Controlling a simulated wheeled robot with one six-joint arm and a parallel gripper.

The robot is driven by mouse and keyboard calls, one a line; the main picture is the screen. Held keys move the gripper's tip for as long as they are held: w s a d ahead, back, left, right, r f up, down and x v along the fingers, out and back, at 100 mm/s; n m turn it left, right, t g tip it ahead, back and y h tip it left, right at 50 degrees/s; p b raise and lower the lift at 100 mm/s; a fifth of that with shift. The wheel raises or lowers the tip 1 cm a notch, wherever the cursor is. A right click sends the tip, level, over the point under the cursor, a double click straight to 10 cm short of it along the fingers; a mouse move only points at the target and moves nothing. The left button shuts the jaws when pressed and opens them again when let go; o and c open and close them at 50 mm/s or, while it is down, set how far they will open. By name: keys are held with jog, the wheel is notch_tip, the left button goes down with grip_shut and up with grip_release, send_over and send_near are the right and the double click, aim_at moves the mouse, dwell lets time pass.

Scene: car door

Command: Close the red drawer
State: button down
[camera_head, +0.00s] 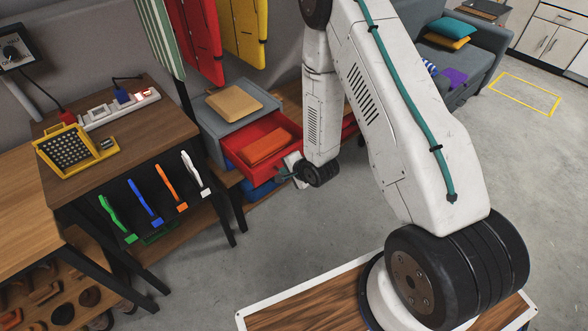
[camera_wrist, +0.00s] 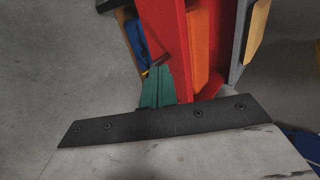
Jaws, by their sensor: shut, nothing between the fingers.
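The red drawer (camera_head: 240,152) stands pulled out of a grey cabinet (camera_head: 222,110). An orange folded cloth (camera_head: 266,146) lies in it. My gripper (camera_head: 281,174) is shut and empty, low at the drawer's front right corner. In the wrist view the red drawer (camera_wrist: 168,42) runs down from the top, with the orange cloth (camera_wrist: 196,45) inside. The green fingers of my gripper (camera_wrist: 157,72) overlap the drawer's near edge there. I cannot tell whether they touch it.
A blue thing (camera_head: 262,190) sits below the red drawer. A wooden workbench (camera_head: 135,128) with coloured hanging tools stands to the left. Grey floor (camera_head: 300,225) is open in front. A sofa (camera_head: 470,65) is at the back right.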

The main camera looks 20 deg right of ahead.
aim_at(272, 164)
jog(key=shift+w+a+f, duration=0.1)
jog(key=shift+w+a, duration=0.2)
jog(key=shift+w, duration=0.45)
jog(key=shift+w+a+f, duration=0.15)
jog(key=shift+w+a, duration=0.1)
jog(key=shift+w, duration=0.55)
jog(key=shift+w+a+f, duration=0.1)
jog(key=shift+w+a, duration=0.2)
jog(key=shift+w, duration=0.45)
